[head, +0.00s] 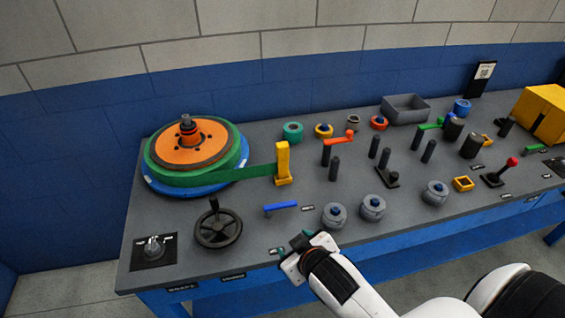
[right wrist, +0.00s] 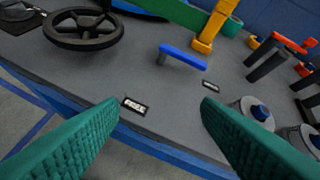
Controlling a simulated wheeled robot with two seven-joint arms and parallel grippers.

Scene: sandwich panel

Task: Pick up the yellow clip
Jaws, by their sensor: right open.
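The yellow clip (head: 283,163) stands upright on the grey bench, at the end of a green strip (head: 235,174) that runs from the round reel. In the right wrist view the yellow clip (right wrist: 212,30) shows at the top, right of centre, with its top cut off. My right gripper (head: 294,243) is at the bench's front edge, in front of and apart from the clip. Its two teal fingers are spread in the right wrist view (right wrist: 160,106), with nothing between them. My left gripper is not in view.
A blue handle (head: 281,208) lies between my right gripper and the clip. A black handwheel (head: 218,227) is to the left, and grey knobs (head: 334,215) are to the right. An orange and green reel (head: 192,150) stands at the back left. Dark posts (head: 334,168) stand right of the clip.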

